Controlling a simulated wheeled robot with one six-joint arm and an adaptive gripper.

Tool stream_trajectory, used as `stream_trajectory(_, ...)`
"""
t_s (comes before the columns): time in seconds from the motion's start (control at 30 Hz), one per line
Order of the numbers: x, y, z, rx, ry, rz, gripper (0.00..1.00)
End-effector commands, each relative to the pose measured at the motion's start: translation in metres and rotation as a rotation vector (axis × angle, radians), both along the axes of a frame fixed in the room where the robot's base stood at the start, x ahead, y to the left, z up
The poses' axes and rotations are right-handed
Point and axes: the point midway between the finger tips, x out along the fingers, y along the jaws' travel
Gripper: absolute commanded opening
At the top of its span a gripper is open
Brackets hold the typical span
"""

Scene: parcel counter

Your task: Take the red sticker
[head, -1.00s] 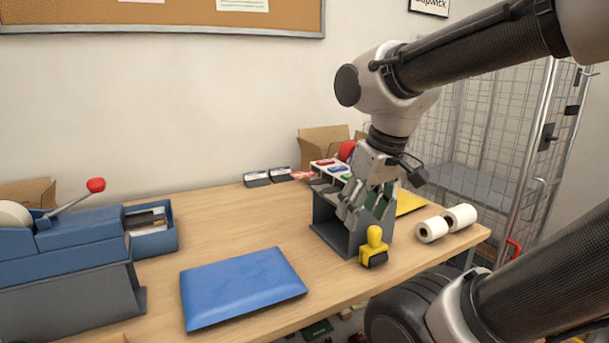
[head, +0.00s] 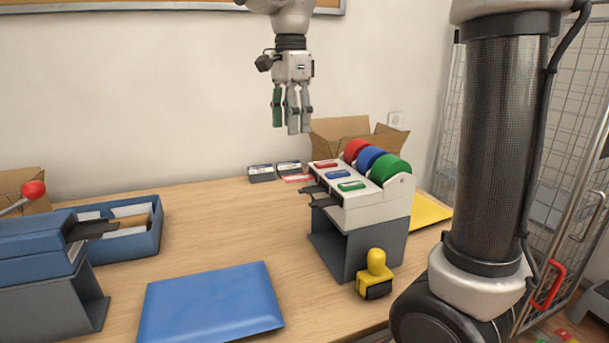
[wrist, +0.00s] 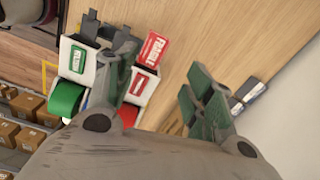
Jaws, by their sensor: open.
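The red sticker (head: 297,178) shows as a small red and white label at the front end of the dispenser's red lane; the wrist view shows it with white lettering (wrist: 153,48). The sticker dispenser (head: 365,205) is white on a grey stand, with red, blue and green rolls and matching labels. Dark tabs stick out at its front. My gripper (head: 289,122) is open and empty, pointing down, high above the back of the counter and clear of the sticker. In the wrist view the sticker shows between the fingers (wrist: 160,62); one finger hides part of the dispenser.
Two dark stamp pads (head: 274,171) lie by the wall. An open cardboard box (head: 350,130) stands behind the dispenser. A yellow-handled stamp (head: 376,272) and a blue mailer (head: 210,303) are in front. A blue tray (head: 150,240) is at left. The middle counter is clear.

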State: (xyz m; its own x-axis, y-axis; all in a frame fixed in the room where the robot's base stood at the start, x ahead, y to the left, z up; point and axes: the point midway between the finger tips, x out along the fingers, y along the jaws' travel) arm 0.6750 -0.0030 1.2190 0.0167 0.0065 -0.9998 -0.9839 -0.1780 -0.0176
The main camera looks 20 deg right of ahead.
Motion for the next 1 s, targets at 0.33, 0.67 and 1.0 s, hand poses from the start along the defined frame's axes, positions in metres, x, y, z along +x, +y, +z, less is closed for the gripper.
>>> stream_trajectory(0.33,-0.005,-0.002,-0.008,-0.005,0.020,-0.183,0.53)
stream_trajectory(0.67,-0.005,-0.002,-0.048,-0.007,0.021,-0.180,0.53)
stream_trajectory(1.0,-0.005,-0.002,-0.092,-0.005,0.020,-0.179,0.53)
